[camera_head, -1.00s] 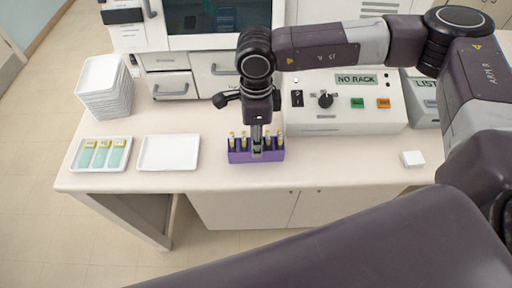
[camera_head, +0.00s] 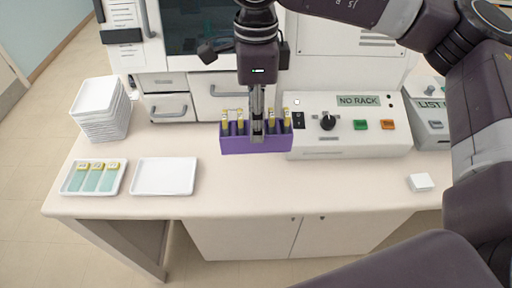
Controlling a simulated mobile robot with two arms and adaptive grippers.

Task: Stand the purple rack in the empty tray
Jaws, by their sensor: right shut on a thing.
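The purple rack (camera_head: 240,145) holds several upright yellow-topped pieces. My right gripper (camera_head: 257,135) is shut on the rack at its middle and holds it upright above the bench. The empty tray (camera_head: 164,177) is white and shallow and lies on the bench to the left of the rack and nearer the front edge. Another white tray (camera_head: 66,188) beside it on the left holds several teal slides with yellow ends (camera_head: 97,178). The gripper hides the middle of the rack. My left gripper is not in view.
A stack of white trays (camera_head: 98,110) stands at the back left of the bench. A control box (camera_head: 350,146) with a knob and a "NO RACK" display is just right of the rack. A small white block (camera_head: 421,182) lies at the right. The front middle of the bench is clear.

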